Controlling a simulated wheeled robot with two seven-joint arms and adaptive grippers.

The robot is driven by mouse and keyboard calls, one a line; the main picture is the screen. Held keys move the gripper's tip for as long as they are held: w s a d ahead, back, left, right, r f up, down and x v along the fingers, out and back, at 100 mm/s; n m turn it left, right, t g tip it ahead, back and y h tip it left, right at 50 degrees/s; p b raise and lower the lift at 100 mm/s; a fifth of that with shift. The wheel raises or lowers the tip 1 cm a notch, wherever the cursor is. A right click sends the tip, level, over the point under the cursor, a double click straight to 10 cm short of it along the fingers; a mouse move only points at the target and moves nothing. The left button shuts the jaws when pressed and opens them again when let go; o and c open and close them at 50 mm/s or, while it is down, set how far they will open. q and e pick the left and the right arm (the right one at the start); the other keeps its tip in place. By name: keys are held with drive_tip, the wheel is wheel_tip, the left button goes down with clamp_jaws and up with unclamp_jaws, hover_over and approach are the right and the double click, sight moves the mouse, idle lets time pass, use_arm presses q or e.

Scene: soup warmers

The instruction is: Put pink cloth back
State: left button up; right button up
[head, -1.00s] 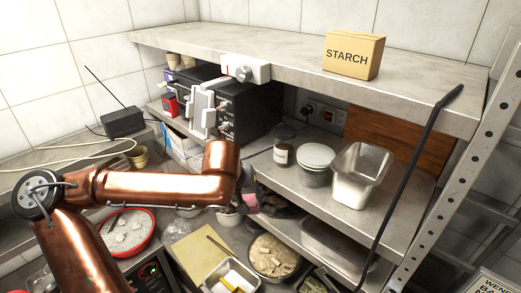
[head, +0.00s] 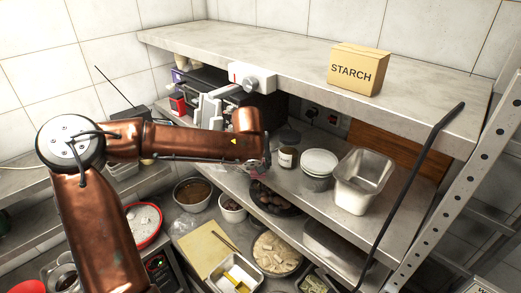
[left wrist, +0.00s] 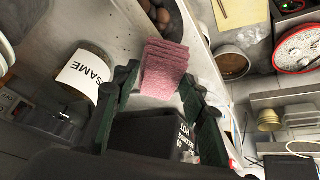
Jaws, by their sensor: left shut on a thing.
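The pink cloth (left wrist: 164,72) is a folded, layered pad in the left wrist view. My left gripper (left wrist: 157,86) is shut on it, with the dark green fingers on either side of its near end. In the head view my copper left arm hides most of the gripper. A small bit of pink cloth (head: 257,168) shows just below the arm's end, by the front edge of the middle shelf. My right gripper is in neither view.
Below are a dark pan (head: 272,199) and several food bowls. A starch box (head: 357,70) sits on the top shelf.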

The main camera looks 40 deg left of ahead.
use_arm(q)
drive_tip(key=shift+w+a+p, duration=0.2)
drive_tip(key=shift+w+a, duration=0.2)
drive_tip(key=shift+w, duration=0.25)
drive_tip(key=shift+w+a+p, duration=0.2)
drive_tip(key=shift+w+a, duration=0.15)
drive_tip(key=shift+w, duration=0.25)
drive_tip(key=w+a+p, duration=0.2)
drive_tip(key=w, duration=0.1)
drive_tip(key=shift+r, duration=0.1)
drive_tip(key=shift+w+p, duration=0.2)
drive_tip(key=shift+p, duration=0.1)
drive_tip(key=shift+f, duration=0.45)
drive_tip(key=shift+s, duration=0.1)
